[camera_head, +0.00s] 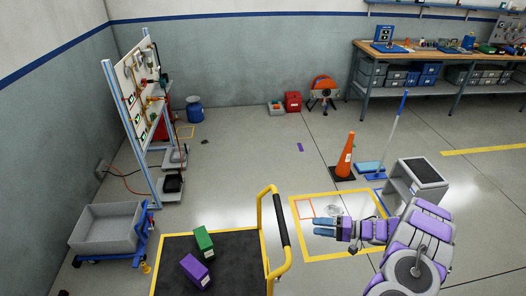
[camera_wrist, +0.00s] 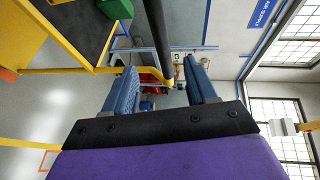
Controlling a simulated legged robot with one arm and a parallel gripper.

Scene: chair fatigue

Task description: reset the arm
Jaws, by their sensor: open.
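My arm, purple and grey, reaches in from the lower right in the head view. My gripper (camera_head: 328,229) has blue fingers and points left, above the floor near the yellow-marked square. In the wrist view my gripper (camera_wrist: 166,90) shows two blue fingers spread apart with nothing between them. Past the fingers the wrist view shows the cart's dark handle bar and the tool stand, rotated sideways.
A cart with a yellow handle (camera_head: 272,225) stands just left of my gripper, carrying a green box (camera_head: 203,243) and a purple box (camera_head: 195,271). A grey step stool (camera_head: 415,180), an orange cone (camera_head: 345,158) and a workbench (camera_head: 440,87) stand beyond. Mid-floor is mostly clear.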

